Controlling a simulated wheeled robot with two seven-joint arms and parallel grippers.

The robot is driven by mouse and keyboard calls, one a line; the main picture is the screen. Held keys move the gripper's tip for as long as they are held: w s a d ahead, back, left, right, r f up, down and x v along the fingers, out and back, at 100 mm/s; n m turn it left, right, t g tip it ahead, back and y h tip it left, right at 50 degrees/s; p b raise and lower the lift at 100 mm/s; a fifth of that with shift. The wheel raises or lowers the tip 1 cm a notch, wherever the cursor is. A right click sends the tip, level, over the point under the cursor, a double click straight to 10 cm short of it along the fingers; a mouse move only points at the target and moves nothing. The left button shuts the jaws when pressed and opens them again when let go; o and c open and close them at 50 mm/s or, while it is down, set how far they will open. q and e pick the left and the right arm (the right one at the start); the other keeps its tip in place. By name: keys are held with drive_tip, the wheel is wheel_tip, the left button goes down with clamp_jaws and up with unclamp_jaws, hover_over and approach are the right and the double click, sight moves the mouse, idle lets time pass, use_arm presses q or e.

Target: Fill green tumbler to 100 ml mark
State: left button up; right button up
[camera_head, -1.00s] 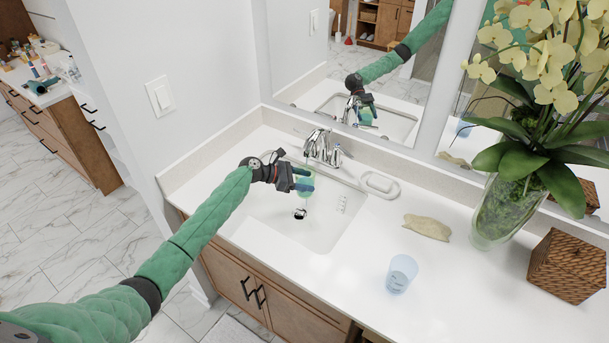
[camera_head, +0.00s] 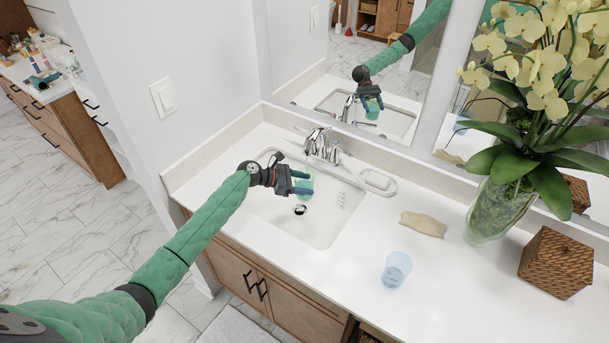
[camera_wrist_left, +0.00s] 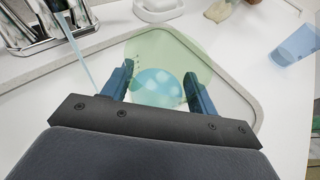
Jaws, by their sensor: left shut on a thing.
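The green tumbler (camera_head: 307,176) is clear and held over the sink basin (camera_head: 325,232), just in front of the faucet (camera_head: 322,147). My left gripper (camera_head: 302,182) is shut on it, with a finger on either side. In the left wrist view I look down into the tumbler (camera_wrist_left: 170,50); pale blue water shows inside and small marks show on its wall, too small to read. A thin stream of water (camera_wrist_left: 80,52) runs from the faucet and passes left of the tumbler in that view, seemingly outside it; its lower end is hidden. My right gripper is not in view.
A blue tumbler (camera_head: 397,269) stands on the counter (camera_head: 440,295) right of the sink. A soap dish (camera_head: 377,183), a beige crumpled item (camera_head: 423,223), an orchid vase (camera_head: 492,205) and a woven box (camera_head: 556,262) are also there. The mirror (camera_head: 350,70) rises behind the faucet.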

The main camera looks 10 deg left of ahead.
use_arm(q)
drive_tip(key=shift+s+r+p, duration=0.25)
drive_tip(key=shift+r+p, duration=0.05)
drive_tip(key=shift+r, duration=0.4)
drive_tip(key=shift+s+d+r, duration=0.1)
drive_tip(key=shift+s+r, duration=0.15)
drive_tip(key=shift+r, duration=0.35)
drive_tip(key=shift+s+r, duration=0.2)
drive_tip(key=shift+r, duration=0.35)
drive_tip(key=shift+s+d+r, duration=0.1)
drive_tip(key=shift+s+r, duration=0.2)
drive_tip(key=shift+r, duration=0.55)
drive_tip(key=shift+s+r, duration=0.3)
drive_tip(key=shift+r, duration=0.6)
drive_tip(key=shift+s+d+r, duration=0.1)
drive_tip(key=shift+s+r, duration=0.2)
drive_tip(key=shift+r, duration=0.55)
drive_tip(key=shift+s+r, duration=0.1)
drive_tip(key=shift+r, duration=0.05)
